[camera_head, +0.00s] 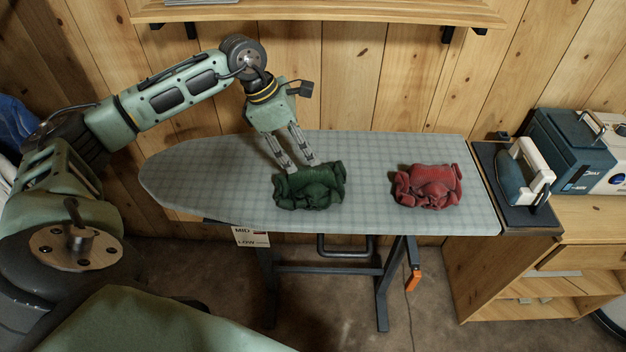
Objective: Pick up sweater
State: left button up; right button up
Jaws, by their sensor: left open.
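A crumpled dark green sweater (309,188) lies on the ironing board (208,180), near its middle. A crumpled red sweater (428,186) lies to its right on the same board, with bare board between them. My left gripper (300,164) points down at the back edge of the green garment, its two fingers apart. The fingertips are at or just above the cloth; I cannot tell if they touch it. No cloth is seen lifted. My right gripper is not in view.
An iron (525,171) stands on a dark rest at the board's right end. A teal and white appliance (570,150) sits on the wooden cabinet (510,262). A wooden shelf (320,12) hangs above. The board's left end is clear.

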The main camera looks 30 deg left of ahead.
aim_at(309, 165)
pick_arm(q)
jog(key=x, duration=0.1)
jog(key=p+x, duration=0.2)
jog(key=shift+s+d+f, duration=0.2)
jog(key=shift+d+f, duration=0.15)
jog(key=shift+d, duration=0.05)
jog(key=shift+x, duration=0.8)
jog(key=c, duration=0.8)
grip_shut()
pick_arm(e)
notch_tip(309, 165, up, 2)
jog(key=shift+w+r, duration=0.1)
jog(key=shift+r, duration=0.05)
pick_arm(q)
jog(key=shift+w+r, duration=0.1)
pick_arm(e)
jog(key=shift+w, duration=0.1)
